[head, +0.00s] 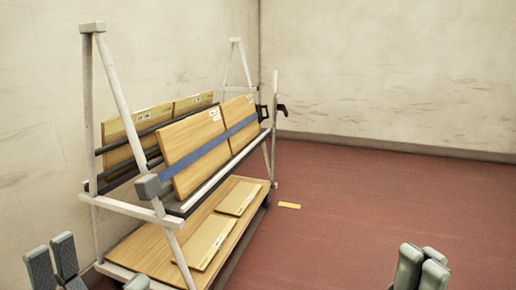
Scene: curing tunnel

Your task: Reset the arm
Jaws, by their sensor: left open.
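My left gripper (97,270) is at the bottom left edge. Its grey fingertips are spread wide apart with nothing between them, so it is open. My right gripper (423,262) is at the bottom, right of centre. Its grey fingertips are bunched together and it looks shut, with nothing seen in it. Only the fingertips of both grippers show; the arms are out of the picture. The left gripper is close to the near end of a rack cart, and the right gripper is over open floor.
The white-framed rack cart (103,85) stands along the left wall. Wooden panels (194,147) lean on it, and flat boards (236,197) lie on its lower shelf (152,246). A small yellow piece (289,205) lies on the red floor (345,215). The floor to the right is clear.

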